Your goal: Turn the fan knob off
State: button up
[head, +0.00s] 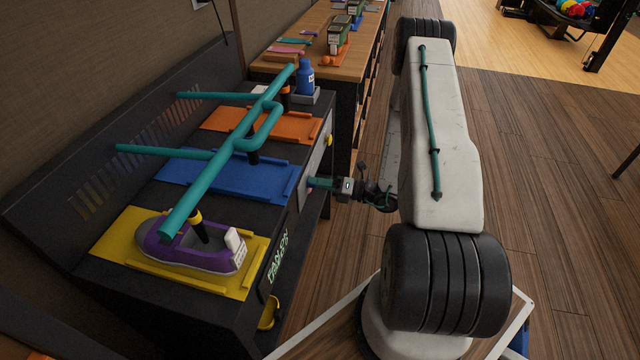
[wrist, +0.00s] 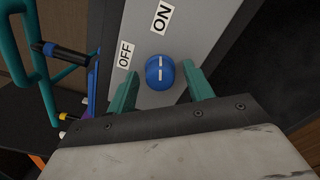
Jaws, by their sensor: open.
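In the wrist view a round blue knob (wrist: 160,73) with a white line sits on a grey panel (wrist: 200,22). The line runs roughly up and down in the picture, its upper end toward the ON label (wrist: 161,17). The OFF label (wrist: 125,55) is to the upper left of the knob. My gripper (wrist: 159,76) is open, with one teal finger on each side of the knob; I cannot tell whether either touches it. In the head view my gripper (head: 318,183) is at the panel on the machine's right side, and the blue knob is hidden.
The dark machine (head: 105,285) carries yellow, blue (head: 225,178) and orange (head: 290,125) trays under teal pipes (head: 225,160). A purple shoe (head: 195,250) lies on the yellow tray. A wooden shelf (head: 345,55) stands behind. The wooden floor (head: 565,190) at right is clear.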

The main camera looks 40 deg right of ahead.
jog(key=c, duration=1)
jog(key=shift+n, duration=0.3)
jog(key=n, duration=1.3)
jog(key=shift+n, duration=0.3)
